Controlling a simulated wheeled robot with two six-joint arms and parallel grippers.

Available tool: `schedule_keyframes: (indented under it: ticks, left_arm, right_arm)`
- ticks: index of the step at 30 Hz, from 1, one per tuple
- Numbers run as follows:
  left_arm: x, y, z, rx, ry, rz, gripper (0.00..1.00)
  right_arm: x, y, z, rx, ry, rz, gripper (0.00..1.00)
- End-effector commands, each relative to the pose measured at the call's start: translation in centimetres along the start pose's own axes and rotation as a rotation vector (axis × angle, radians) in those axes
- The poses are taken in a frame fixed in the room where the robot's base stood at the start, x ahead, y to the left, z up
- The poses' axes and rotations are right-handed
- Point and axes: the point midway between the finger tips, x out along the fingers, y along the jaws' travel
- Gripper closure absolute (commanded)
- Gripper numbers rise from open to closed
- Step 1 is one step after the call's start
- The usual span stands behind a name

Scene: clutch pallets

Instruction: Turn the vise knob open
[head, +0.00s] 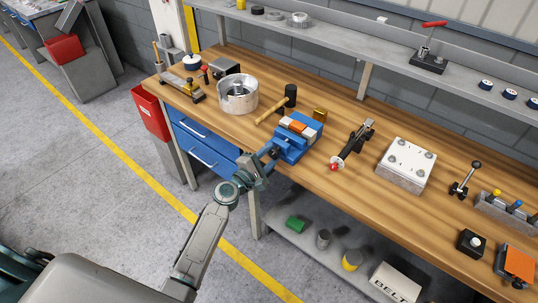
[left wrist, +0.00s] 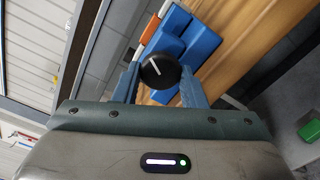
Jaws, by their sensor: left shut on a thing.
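The blue vise (head: 290,146) stands at the front edge of the wooden workbench, with an orange piece (head: 297,127) between its jaws. The vise body also shows at the top of the left wrist view (left wrist: 198,45). The vise knob (left wrist: 160,71) is round and black with a white line on its face, and it faces the wrist camera. My left gripper (head: 269,157) reaches up to the front of the vise. Its two fingers are on either side of the knob, shut on it. In the head view the gripper mostly hides the knob. My right gripper is not in view.
A hammer (head: 279,103) lies behind the vise, and a round metal housing (head: 237,93) stands to its left. A red-tipped toggle clamp (head: 352,146) is to the right. Blue drawers (head: 205,151) and a lower shelf (head: 310,240) sit below the bench.

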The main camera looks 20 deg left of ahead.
Motion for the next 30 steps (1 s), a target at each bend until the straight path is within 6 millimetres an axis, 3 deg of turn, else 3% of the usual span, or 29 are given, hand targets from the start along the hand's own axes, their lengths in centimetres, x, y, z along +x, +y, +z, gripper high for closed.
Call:
schedule_keyframes:
  ticks: [15, 30]
  left_arm:
    - [0.0, -0.2, 0.1, -0.415, 0.001, -0.002, 0.85]
    - [0.0, -0.4, 0.0, -0.549, 0.001, -0.002, 0.85]
  right_arm:
    - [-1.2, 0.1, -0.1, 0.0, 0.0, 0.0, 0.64]
    - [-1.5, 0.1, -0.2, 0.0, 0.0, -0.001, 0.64]
